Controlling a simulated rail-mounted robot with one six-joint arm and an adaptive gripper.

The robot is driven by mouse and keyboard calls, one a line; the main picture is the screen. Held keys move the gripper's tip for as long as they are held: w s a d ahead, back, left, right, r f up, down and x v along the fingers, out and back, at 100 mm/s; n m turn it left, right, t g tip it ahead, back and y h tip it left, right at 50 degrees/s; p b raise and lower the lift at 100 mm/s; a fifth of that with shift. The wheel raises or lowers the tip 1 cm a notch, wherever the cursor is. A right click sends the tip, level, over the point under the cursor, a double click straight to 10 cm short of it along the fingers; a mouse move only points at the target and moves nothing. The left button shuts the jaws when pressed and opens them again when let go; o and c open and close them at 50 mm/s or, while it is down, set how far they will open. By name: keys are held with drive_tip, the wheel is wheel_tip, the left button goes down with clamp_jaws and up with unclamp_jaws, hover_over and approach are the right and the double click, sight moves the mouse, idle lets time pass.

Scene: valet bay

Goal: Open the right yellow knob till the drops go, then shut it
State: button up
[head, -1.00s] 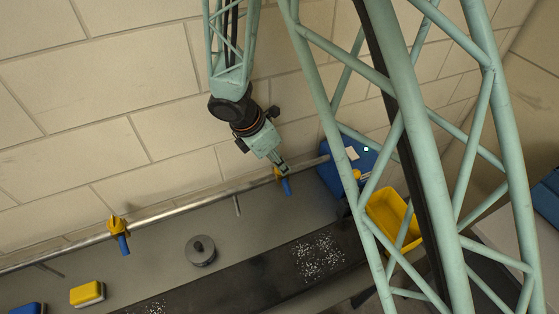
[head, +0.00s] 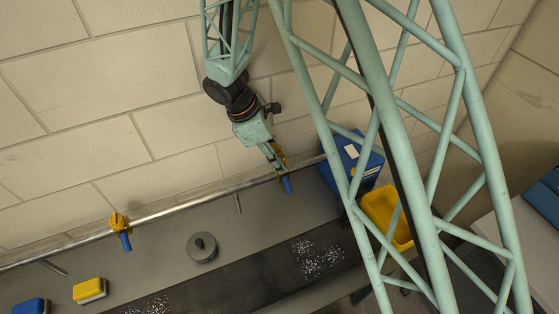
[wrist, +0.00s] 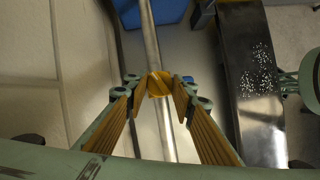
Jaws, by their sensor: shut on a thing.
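The right yellow knob (wrist: 160,84) sits on the metal pipe along the wall. A blue spout (head: 287,185) points down below it. My gripper (head: 279,163) is shut on this knob, with a finger on either side of it in the wrist view. In the head view the fingers hide most of the knob. The left yellow knob (head: 117,220) with its blue spout stands farther left on the same pipe (head: 180,208). White drops (head: 318,257) lie on the dark strip below the right spout.
A blue box (head: 349,158) and a yellow bin (head: 385,216) stand just right of the right knob. A grey round weight (head: 201,247), a yellow sponge (head: 89,290) and a blue sponge (head: 30,306) lie on the grey counter (head: 240,225). More white specks (head: 150,304) lie lower left.

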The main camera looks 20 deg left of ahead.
drive_tip(key=o, duration=0.8)
drive_tip(key=shift+o, duration=0.2)
drive_tip(key=shift+r, duration=0.15)
drive_tip(key=v, duration=0.7)
drive_tip(key=shift+r, duration=0.15)
idle(0.3)
